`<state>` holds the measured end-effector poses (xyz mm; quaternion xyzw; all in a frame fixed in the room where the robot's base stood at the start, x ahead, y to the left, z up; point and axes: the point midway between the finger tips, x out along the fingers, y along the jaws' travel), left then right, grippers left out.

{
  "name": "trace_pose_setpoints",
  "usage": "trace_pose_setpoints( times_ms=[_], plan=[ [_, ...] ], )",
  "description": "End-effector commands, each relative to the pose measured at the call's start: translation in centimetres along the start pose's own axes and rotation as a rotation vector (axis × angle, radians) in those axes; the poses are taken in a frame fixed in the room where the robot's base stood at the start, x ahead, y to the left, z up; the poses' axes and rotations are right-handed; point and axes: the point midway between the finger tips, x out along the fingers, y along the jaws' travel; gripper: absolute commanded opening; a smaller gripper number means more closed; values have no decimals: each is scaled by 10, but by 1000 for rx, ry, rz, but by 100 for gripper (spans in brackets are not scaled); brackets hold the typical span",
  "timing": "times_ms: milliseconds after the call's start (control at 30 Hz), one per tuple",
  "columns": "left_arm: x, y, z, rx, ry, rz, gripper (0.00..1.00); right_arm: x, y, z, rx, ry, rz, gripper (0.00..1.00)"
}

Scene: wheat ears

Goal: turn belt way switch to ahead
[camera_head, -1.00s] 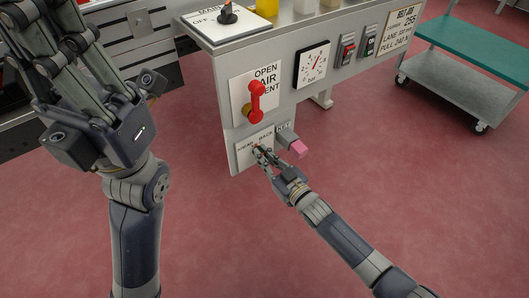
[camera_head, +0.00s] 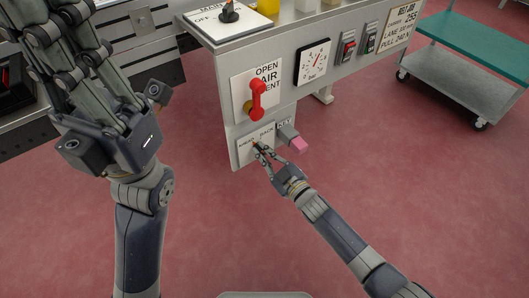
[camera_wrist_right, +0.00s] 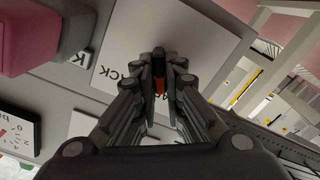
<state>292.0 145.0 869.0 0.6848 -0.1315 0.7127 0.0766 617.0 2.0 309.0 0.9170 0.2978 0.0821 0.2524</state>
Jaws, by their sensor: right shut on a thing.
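The belt way switch's white plate (camera_head: 243,155), marked AHEAD on the left and BACK on the right, is low on the grey console's front. My right gripper (camera_head: 258,147) is at this plate and covers the switch's small lever. Which way the lever points is hard to tell. My left gripper (camera_head: 62,45) is raised at the upper left, away from the switch, its fingertips partly cut off.
A red handle (camera_head: 257,98) for the air vent sits just above the switch. A pink-ended lever (camera_head: 297,144) juts out close to its right. A gauge (camera_head: 313,62) and rocker switches (camera_head: 347,47) are higher up. A green-topped cart (camera_head: 475,50) stands right. The floor before the console is clear.

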Motion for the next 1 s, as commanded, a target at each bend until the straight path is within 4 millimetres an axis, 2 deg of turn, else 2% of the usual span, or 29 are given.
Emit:
trace_pose_setpoints(
  times_ms=[267,300,367,767,867,1000],
  plan=[
    [-2,0,2,0,-7,0,0,-1,-1,1,-4,-1,-2,0],
    [-2,0,2,0,-8,1,0,-1,-1,1,-4,-1,-2,19],
    [-2,0,2,0,-8,1,0,-1,-1,1,-4,-1,-2,30],
    [-2,0,3,2,-12,2,0,-4,0,1,-2,-1,-1,30],
    [-2,0,3,1,-10,1,0,-15,0,2,-2,-2,-1,30],
    [-1,0,2,1,-8,1,0,-41,-1,2,-1,-4,-2,30]
  ],
)
